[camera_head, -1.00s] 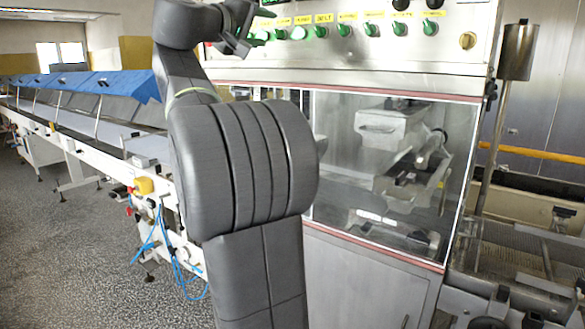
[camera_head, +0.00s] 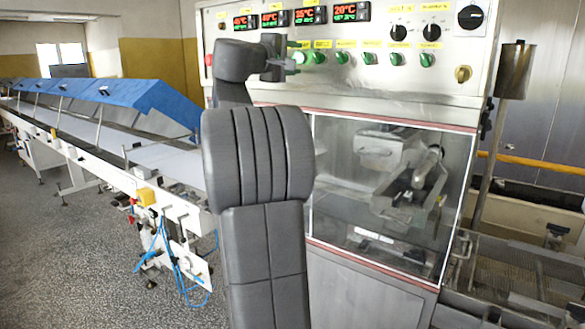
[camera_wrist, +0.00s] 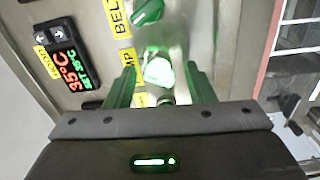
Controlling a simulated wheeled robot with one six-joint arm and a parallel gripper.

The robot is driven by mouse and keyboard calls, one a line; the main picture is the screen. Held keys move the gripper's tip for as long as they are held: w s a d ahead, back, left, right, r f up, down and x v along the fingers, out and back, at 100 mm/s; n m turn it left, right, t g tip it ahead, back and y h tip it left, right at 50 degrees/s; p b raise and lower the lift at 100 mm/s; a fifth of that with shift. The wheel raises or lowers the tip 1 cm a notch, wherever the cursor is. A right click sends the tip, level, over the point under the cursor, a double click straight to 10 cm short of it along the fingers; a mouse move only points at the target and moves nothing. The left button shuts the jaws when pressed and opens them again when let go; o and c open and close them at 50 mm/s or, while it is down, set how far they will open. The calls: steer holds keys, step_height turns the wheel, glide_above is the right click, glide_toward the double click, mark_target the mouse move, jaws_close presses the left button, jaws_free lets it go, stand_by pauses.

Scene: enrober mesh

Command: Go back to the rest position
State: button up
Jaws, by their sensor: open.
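My gripper (camera_head: 292,56) is at the front of the machine's control panel (camera_head: 375,85), at the row of green knobs. In the wrist view its two green-tinted fingers (camera_wrist: 161,77) are apart, with a brightly lit green knob (camera_wrist: 159,72) showing between them. Whether the fingers touch the knob I cannot tell. Nothing is held. Another green knob (camera_wrist: 148,12) with a BELT label sits above in the wrist view. In the head view my arm hides part of the panel's left side.
Below the panel is a clear-windowed cabinet (camera_head: 385,190) with metal parts inside. A long conveyor with blue covers (camera_head: 150,98) runs off to the left. A metal cylinder on a post (camera_head: 514,70) stands at the right. The speckled floor at lower left is open.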

steer(key=n+p, duration=0.2)
steer(key=n, duration=0.1)
steer(key=shift+s+r+p, duration=0.1)
steer(key=shift+r+p, duration=0.2)
steer(key=shift+r, duration=0.05)
steer(key=n+p, duration=0.3)
steer(key=p, duration=0.1)
steer(key=shift+n, duration=0.4)
steer(key=b+v, duration=0.2)
steer(key=v, duration=0.4)
steer(key=shift+f, duration=0.25)
